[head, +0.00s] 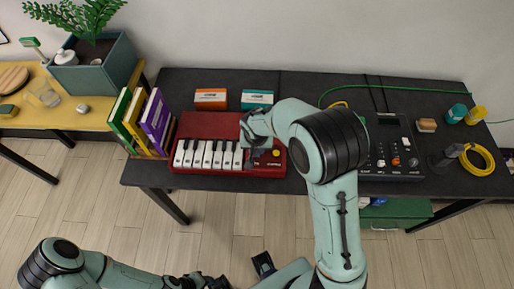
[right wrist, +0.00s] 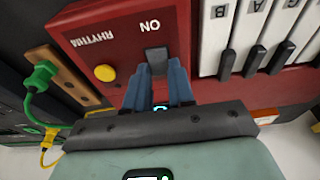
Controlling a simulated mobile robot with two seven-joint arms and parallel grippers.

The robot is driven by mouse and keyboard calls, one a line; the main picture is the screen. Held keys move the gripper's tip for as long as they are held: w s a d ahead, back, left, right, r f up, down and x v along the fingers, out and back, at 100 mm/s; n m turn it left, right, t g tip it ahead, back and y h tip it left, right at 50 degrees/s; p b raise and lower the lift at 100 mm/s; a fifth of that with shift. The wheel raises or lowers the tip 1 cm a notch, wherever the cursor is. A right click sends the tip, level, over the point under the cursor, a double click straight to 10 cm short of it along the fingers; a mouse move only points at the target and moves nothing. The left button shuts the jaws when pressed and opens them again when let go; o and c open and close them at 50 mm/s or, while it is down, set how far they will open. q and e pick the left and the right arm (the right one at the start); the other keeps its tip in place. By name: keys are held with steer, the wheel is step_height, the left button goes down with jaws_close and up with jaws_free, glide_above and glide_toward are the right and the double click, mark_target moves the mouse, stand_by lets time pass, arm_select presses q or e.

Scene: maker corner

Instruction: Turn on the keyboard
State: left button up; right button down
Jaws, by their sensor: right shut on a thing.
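The red keyboard (head: 210,126) with white and black keys lies on the dark table. In the right wrist view its red panel (right wrist: 120,40) shows a grey switch (right wrist: 156,55) below the printed word ON, with a yellow knob (right wrist: 105,73) beside it. My right gripper (right wrist: 161,82) is over this panel, its blue fingers closed together on the switch, whose lower part they hide. In the head view my right gripper (head: 257,148) and forearm cover part of the keyboard's right side. My left gripper (head: 200,281) is low at the bottom edge, away from the table; its jaws are unclear.
Books (head: 143,120) stand close to the keyboard's left. Two small boxes (head: 211,98) (head: 257,99) lie behind it. A dark control unit (head: 392,145) is to its right, with a yellow cable coil (head: 477,160) farther right. A green cable (head: 420,88) runs along the back.

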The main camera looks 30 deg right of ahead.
arm_select(q)
steer(key=shift+f, duration=0.1)
stand_by(0.3)
arm_select(e)
steer(key=c, duration=1)
jaws_free()
steer(key=shift+o, duration=0.2)
steer(key=shift+r, duration=0.1)
arm_select(q)
steer(key=r, duration=0.1)
steer(key=w+r+p, duration=0.1)
steer(key=r+p, duration=0.1)
steer(key=shift+w, duration=0.25)
arm_select(e)
steer(key=v, duration=1.3)
steer(key=shift+s, duration=0.25)
arm_select(q)
steer(key=shift+f, duration=0.1)
arm_select(e)
steer(key=shift+a, duration=0.15)
